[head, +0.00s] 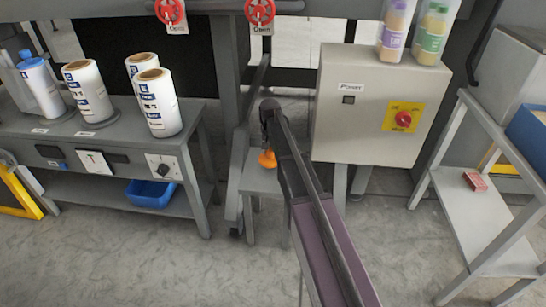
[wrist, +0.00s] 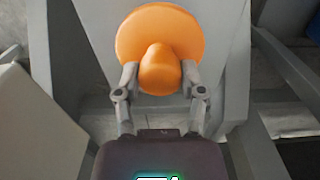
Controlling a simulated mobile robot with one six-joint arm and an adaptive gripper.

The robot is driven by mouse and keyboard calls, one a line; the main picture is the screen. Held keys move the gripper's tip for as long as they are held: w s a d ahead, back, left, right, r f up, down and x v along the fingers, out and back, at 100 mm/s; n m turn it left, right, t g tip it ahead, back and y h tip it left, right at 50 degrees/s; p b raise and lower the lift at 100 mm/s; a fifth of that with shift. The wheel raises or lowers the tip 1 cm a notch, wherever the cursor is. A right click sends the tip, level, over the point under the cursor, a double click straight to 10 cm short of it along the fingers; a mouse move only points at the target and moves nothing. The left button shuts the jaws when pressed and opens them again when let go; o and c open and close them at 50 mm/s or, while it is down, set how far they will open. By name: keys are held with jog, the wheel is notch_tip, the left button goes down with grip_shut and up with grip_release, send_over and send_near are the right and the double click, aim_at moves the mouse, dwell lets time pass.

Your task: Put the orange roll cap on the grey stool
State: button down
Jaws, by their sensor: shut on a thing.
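The orange roll cap (wrist: 160,38) is a round disc with a rounded knob. In the wrist view my gripper (wrist: 160,80) is shut on the knob, one finger on each side. In the head view the cap (head: 267,159) shows beside the end of my arm, over the grey stool (head: 258,182). The stool's flat grey top also shows behind the cap in the wrist view (wrist: 86,58). I cannot tell whether the cap touches the stool top. My arm hides part of the stool in the head view.
A grey power cabinet (head: 365,110) with a red switch stands right of the stool. A grey bench (head: 105,130) with several white rolls (head: 158,104) is on the left, a blue bin (head: 151,193) on its lower shelf. A grey shelf stand (head: 485,215) is on the right.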

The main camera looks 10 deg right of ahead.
aim_at(270, 150)
jog(key=shift+f+b, duration=1.1)
jog(key=shift+f, duration=0.25)
jog(key=shift+f, duration=0.15)
jog(key=shift+c, duration=1)
grip_release()
notch_tip(270, 150, up, 12)
jog(key=p, duration=1.2)
jog(key=shift+r, duration=0.2)
